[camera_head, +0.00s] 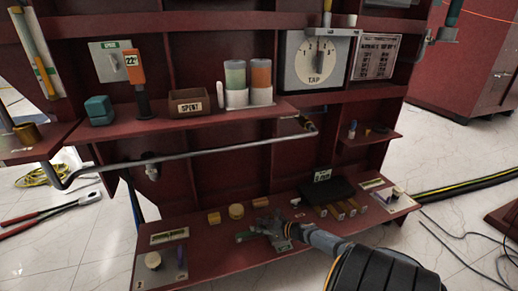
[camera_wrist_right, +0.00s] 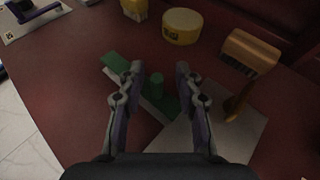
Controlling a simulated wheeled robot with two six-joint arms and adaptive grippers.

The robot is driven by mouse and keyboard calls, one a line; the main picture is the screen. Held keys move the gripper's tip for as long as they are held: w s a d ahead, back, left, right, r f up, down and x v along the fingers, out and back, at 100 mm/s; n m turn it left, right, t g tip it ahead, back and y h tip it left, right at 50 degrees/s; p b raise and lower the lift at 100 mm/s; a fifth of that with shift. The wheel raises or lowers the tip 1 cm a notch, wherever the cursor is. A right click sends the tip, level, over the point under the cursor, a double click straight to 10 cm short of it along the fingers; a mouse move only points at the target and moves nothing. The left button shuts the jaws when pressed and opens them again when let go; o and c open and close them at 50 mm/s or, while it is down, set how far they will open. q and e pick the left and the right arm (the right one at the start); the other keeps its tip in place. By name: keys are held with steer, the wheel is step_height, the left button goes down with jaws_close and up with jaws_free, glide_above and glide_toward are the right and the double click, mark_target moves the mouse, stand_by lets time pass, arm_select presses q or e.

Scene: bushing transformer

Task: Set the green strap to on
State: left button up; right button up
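The green strap (camera_wrist_right: 117,66) lies on the red lower shelf, running from upper left to lower right in the right wrist view, with a pale strip along it. A short green upright peg (camera_wrist_right: 157,83) stands on it. My right gripper (camera_wrist_right: 158,72) is open, its two fingers on either side of the peg with gaps visible; I cannot tell whether they touch anything. My left gripper is not in view.

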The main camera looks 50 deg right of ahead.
steer(key=v, duration=1.2)
stand_by(0.6)
